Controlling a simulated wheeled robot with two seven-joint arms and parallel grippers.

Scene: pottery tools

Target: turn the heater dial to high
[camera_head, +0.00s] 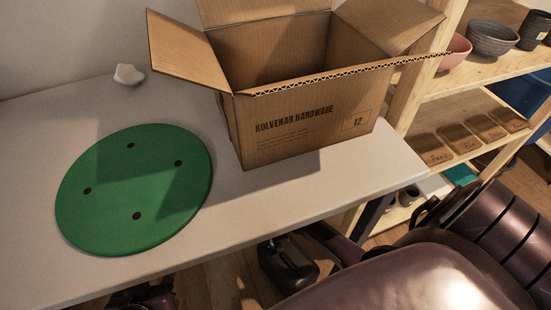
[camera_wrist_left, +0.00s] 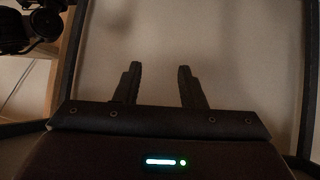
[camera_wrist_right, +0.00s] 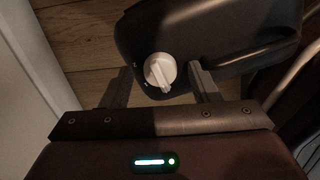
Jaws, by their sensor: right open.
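The heater dial (camera_wrist_right: 159,71), a round white knob with a raised ridge, sits on a black rounded housing (camera_wrist_right: 225,35) in the right wrist view. Its ridge runs down and slightly right in that view; no setting marks can be read. My right gripper (camera_wrist_right: 159,67) is open, with one finger on each side of the dial; I cannot tell whether either finger touches it. My left gripper (camera_wrist_left: 159,67) is open and empty in the left wrist view, facing a plain pale surface. The dial does not show in the head view.
A white table (camera_head: 290,185) holds an open cardboard box (camera_head: 305,125), a green round board (camera_head: 135,190) and a small white lump (camera_head: 129,74). A wooden shelf (camera_head: 470,75) with bowls stands at right. Wooden floor (camera_wrist_right: 85,40) shows beside the black housing.

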